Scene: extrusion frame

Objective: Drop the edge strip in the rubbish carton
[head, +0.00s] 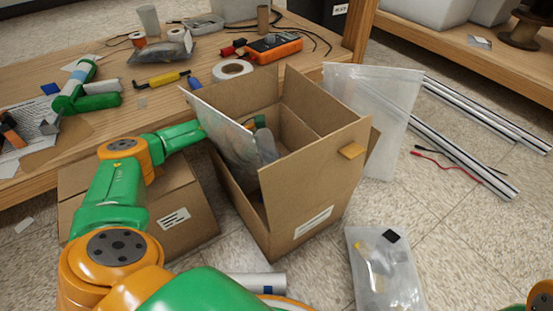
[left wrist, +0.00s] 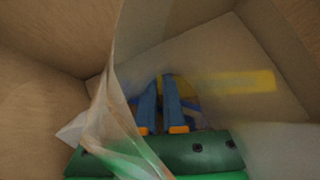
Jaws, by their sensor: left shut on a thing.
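The rubbish carton (head: 312,186) is an open brown box in the middle of the head view. My left arm reaches over its left side. My left gripper (head: 258,124) is down inside it, mostly hidden behind a clear plastic sheet (head: 228,133). In the left wrist view, my left gripper's blue fingers (left wrist: 159,90) are close together. A yellow strip (left wrist: 240,82), seemingly the edge strip, runs right from the fingertips, blurred behind clear film (left wrist: 125,95). The gripper is shut, apparently on this strip; the carton walls surround it. My right gripper is not in view.
A second carton (head: 175,205) stands close to the left. A clear bag (head: 375,115) leans at the right, and another bag (head: 385,270) lies on the floor. The workbench (head: 150,105) behind holds tools and tape. Metal extrusions (head: 465,160) lie at right.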

